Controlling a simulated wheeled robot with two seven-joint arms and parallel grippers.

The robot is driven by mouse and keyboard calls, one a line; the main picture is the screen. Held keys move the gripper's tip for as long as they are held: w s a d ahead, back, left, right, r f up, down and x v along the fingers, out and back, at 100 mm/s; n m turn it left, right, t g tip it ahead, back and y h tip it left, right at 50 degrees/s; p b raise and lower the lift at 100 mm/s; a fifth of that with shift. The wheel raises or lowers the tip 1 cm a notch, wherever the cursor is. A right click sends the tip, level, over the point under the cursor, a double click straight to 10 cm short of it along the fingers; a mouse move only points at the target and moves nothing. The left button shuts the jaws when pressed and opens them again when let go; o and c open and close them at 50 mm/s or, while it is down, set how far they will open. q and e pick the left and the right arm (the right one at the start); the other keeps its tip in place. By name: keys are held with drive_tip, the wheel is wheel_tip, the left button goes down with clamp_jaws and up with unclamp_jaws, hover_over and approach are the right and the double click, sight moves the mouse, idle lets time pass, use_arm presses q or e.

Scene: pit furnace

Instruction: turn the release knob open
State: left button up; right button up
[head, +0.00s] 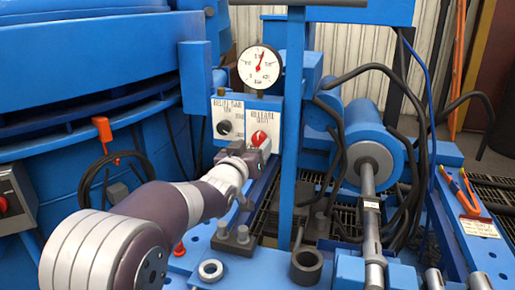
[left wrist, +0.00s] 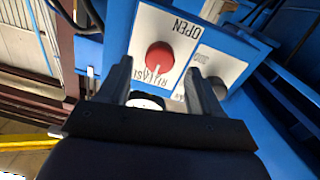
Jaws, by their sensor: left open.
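The release knob (head: 259,138) is round and red, on the right white plate of a blue control box. It also shows in the left wrist view (left wrist: 159,57), with "RELEASE" lettered on one side of its plate and "OPEN" on another. My left gripper (head: 260,149) is just in front of and below the knob in the head view. In the left wrist view its two fingers (left wrist: 160,78) are spread and empty, with the knob seen between and beyond their tips. I cannot tell whether either finger touches the plate. My right gripper is not in view.
A black knob (head: 225,127) sits on the left plate, close beside the red one. A pressure gauge (head: 260,66) stands above the box. A blue upright post (head: 291,130) rises just right of it. A blue cylinder with a rod (head: 368,160) and dark hoses lie farther right.

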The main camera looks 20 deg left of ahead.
sight(258, 140)
use_arm(q)
drive_tip(key=shift+w+d+b, duration=0.15)
drive_tip(key=shift+w+b, duration=0.2)
drive_tip(key=shift+w, duration=1.5)
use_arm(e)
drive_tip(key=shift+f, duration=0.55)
use_arm(q)
drive_tip(key=c, duration=1.1)
drive_tip(key=shift+o, duration=0.2)
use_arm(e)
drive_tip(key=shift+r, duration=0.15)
